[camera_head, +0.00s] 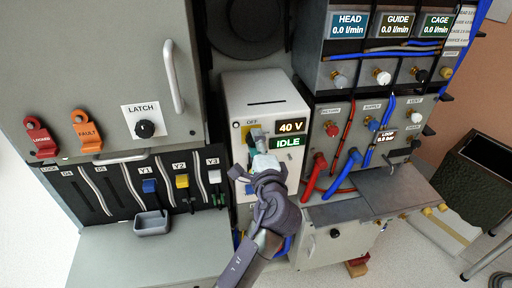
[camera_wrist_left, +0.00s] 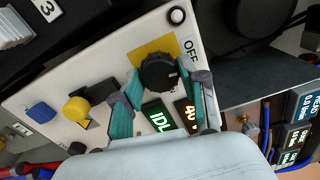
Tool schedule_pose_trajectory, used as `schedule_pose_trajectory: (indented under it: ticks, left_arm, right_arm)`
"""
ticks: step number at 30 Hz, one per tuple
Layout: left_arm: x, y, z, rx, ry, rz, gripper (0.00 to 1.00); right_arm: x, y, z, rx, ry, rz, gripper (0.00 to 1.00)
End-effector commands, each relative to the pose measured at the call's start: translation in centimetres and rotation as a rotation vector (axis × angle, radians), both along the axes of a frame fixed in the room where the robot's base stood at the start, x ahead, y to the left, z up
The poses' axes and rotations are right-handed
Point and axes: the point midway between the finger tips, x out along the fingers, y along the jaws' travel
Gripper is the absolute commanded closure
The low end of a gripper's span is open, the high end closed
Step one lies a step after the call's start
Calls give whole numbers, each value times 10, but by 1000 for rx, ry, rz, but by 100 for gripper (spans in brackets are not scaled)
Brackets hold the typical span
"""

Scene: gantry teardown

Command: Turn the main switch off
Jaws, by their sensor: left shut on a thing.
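The main switch is a black round knob (camera_wrist_left: 158,74) on a yellow plate (camera_wrist_left: 152,47) with the label OFF beside it, on the white front of the power unit (camera_head: 269,89). In the left wrist view a small pale mark on the knob points to the right of the picture, a little away from the OFF label. My left gripper (camera_head: 258,143) is shut on the knob, one teal finger on each side of it. In the head view the gripper hides most of the knob. Displays beside it read 40 V (camera_head: 291,127) and IDLE (camera_head: 288,143). My right gripper is not in view.
Left of the unit is a grey cabinet with a LATCH knob (camera_head: 145,129), red (camera_head: 39,137) and orange (camera_head: 87,131) tags, and several coloured levers. On the right is a flow panel with red and blue hoses (camera_head: 345,172). A dark bin (camera_head: 478,170) stands far right.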

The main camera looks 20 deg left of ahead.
Motion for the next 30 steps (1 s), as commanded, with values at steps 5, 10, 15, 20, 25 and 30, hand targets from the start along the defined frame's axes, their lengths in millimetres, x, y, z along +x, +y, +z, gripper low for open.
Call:
schedule_pose_trajectory:
  ticks: [5,10,15,20,25,30]
  left_arm:
    - [0,0,-2,-20,-7,1,92]
    - [0,0,-1,-22,-8,1,92]
    - [0,0,-2,-22,-6,1,92]
    - [0,0,-1,-20,-7,1,36]
    - [0,0,-1,-19,-8,0,32]
    - [0,0,0,-14,-6,0,32]
  right_arm:
    - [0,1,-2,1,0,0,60]
    - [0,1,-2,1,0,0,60]
    - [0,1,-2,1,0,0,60]
    - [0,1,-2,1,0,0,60]
    - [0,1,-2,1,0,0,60]
    - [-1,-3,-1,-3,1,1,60]
